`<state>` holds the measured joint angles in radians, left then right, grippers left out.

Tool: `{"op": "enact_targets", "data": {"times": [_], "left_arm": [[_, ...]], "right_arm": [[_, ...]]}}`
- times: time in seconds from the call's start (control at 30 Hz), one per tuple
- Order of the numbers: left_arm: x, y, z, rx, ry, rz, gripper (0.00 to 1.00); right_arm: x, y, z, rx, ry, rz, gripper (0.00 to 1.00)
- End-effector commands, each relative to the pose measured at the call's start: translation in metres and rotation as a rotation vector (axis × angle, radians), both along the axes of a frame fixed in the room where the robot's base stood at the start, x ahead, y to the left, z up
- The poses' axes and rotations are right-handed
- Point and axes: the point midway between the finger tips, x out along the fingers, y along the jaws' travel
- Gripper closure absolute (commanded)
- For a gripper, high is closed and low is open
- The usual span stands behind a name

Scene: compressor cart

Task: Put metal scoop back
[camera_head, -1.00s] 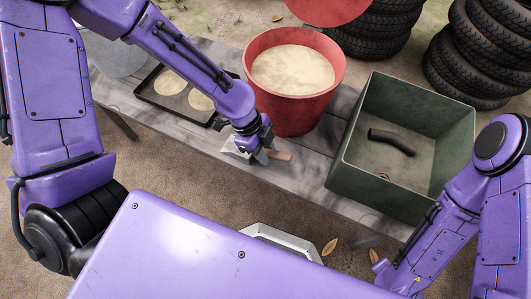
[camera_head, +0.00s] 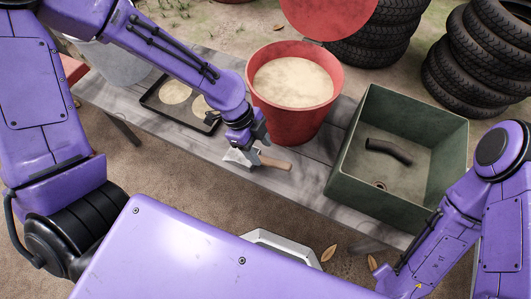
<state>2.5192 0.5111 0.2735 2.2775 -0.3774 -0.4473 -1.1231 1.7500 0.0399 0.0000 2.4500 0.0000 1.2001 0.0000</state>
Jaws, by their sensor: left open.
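The metal scoop lies on the grey plank table (camera_head: 310,183), near its front edge. Its pale metal head (camera_head: 236,156) points left and its wooden handle (camera_head: 276,163) points right. My left gripper (camera_head: 256,142) is open just above and behind the scoop, near where head and handle meet. The gripper appears apart from the handle, though its fingers partly overlap the scoop in the picture. A red bucket (camera_head: 293,122) full of pale grainy stuff stands right behind the gripper. My right arm shows at the right edge, but its gripper is out of the picture.
A green open box (camera_head: 347,175) on the right holds a dark curved hose (camera_head: 389,151) and a small ring. A black tray (camera_head: 152,104) with round pale pieces lies left of the bucket. Stacked tyres (camera_head: 484,70) stand behind. Bare table lies between scoop and box.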

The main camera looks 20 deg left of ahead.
Motion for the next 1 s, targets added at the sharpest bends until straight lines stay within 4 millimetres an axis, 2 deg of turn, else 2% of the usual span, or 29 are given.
{"op": "enact_targets", "data": {"times": [0.03, 0.1, 0.3, 1.0], "left_arm": [[0.001, 0.005, 0.020, -0.002, -0.003, 0.002, 0.44], [0.001, 0.011, 0.034, -0.002, -0.002, 0.002, 0.44], [0.002, 0.022, 0.056, -0.002, 0.000, 0.001, 0.44], [0.002, 0.024, 0.057, 0.000, 0.001, 0.001, 0.44]], "right_arm": [[0.000, 0.000, 0.013, 0.000, 0.000, 0.000, 0.57], [0.000, 0.000, 0.019, 0.000, 0.000, 0.000, 0.57], [0.000, 0.000, 0.028, 0.000, 0.000, 0.000, 0.57], [0.000, 0.000, 0.027, 0.000, 0.000, 0.000, 0.57]]}}
